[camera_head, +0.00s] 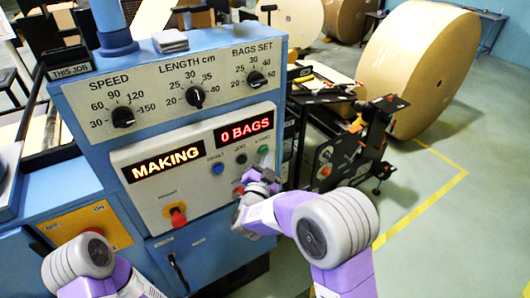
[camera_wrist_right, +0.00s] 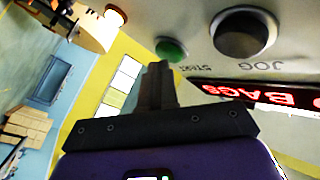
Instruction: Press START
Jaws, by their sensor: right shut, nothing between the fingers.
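The green START button (camera_head: 263,150) sits at the upper right of the button group on the control panel. In the right wrist view the green button (camera_wrist_right: 171,49) is just beyond my fingertips, with its START label beside it. My right gripper (camera_head: 265,162) is shut and empty, its tips right by the button. I cannot tell whether they touch it. The same closed fingers show in the right wrist view (camera_wrist_right: 158,68). The panel displays (camera_head: 163,161) read MAKING and 0 BAGS. My left arm shows at the lower left, but its gripper is out of view.
A black JOG button (camera_wrist_right: 243,33) sits close beside START. A blue button (camera_head: 218,169) and a red knob on yellow (camera_head: 176,215) are on the same panel. Three dials (camera_head: 195,97) are above. Large kraft rolls (camera_head: 420,65) stand behind at the right.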

